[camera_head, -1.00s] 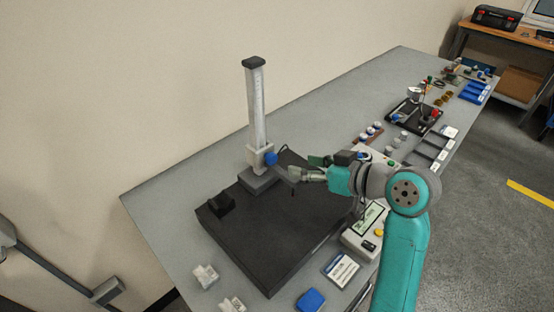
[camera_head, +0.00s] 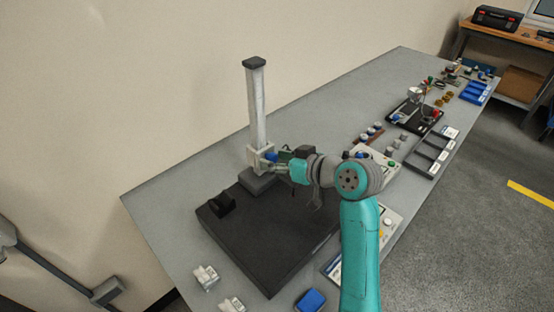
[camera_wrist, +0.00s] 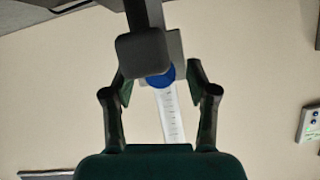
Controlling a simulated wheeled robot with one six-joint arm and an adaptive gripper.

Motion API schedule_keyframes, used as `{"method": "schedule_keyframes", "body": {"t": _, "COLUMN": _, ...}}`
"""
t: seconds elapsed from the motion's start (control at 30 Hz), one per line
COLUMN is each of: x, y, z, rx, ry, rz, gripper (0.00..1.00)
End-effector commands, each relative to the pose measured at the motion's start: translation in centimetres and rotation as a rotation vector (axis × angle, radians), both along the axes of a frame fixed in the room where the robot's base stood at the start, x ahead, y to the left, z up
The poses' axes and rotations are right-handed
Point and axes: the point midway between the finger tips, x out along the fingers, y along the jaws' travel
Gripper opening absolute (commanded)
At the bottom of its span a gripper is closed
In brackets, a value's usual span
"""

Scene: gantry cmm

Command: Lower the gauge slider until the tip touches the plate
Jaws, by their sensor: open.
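The height gauge has a pale upright column (camera_head: 257,105) with a dark cap; its scale shows in the wrist view (camera_wrist: 171,115). The slider (camera_head: 254,156) sits low on the column, just above the gauge's base, with a blue knob (camera_head: 271,156) on it. The black plate (camera_head: 265,240) lies under the gauge. My gripper (camera_head: 277,162) is at the slider. In the wrist view its open fingers stand either side of the blue knob (camera_wrist: 160,77), apart from it. A dark block (camera_wrist: 143,52) partly covers the knob there. The tip and its gap to the plate are hidden.
A small black block (camera_head: 222,205) sits on the plate's left side. Pale small parts (camera_head: 206,277) and a blue item (camera_head: 311,300) lie at the bench's front. Trays and fixtures line the right side. The bench left of the plate is clear.

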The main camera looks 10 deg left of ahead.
Motion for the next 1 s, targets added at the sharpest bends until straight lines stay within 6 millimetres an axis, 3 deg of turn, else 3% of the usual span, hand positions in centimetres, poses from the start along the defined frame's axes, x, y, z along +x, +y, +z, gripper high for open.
{"method": "schedule_keyframes", "body": {"t": 0.03, "x": 0.0, "y": 0.0, "z": 0.0, "rx": 0.0, "ry": 0.0, "rz": 0.0, "gripper": 0.55}}
{"method": "schedule_keyframes", "body": {"t": 0.27, "x": 0.0, "y": 0.0, "z": 0.0, "rx": 0.0, "ry": 0.0, "rz": 0.0, "gripper": 0.0}}
{"method": "schedule_keyframes", "body": {"t": 0.47, "x": 0.0, "y": 0.0, "z": -0.7, "rx": 0.0, "ry": 0.001, "rz": 0.0, "gripper": 0.0}}
{"method": "schedule_keyframes", "body": {"t": 0.7, "x": 0.0, "y": 0.0, "z": -4.0, "rx": -0.001, "ry": 0.003, "rz": 0.0, "gripper": 0.0}}
{"method": "schedule_keyframes", "body": {"t": 0.93, "x": 0.0, "y": -0.1, "z": -4.2, "rx": -0.002, "ry": 0.004, "rz": 0.0, "gripper": 0.0}}
{"method": "schedule_keyframes", "body": {"t": 0.97, "x": 0.0, "y": -0.1, "z": -4.2, "rx": -0.002, "ry": 0.004, "rz": 0.0, "gripper": 0.35}}
{"method": "schedule_keyframes", "body": {"t": 1.0, "x": 0.0, "y": -0.1, "z": -4.2, "rx": -0.002, "ry": 0.004, "rz": 0.0, "gripper": 0.45}}
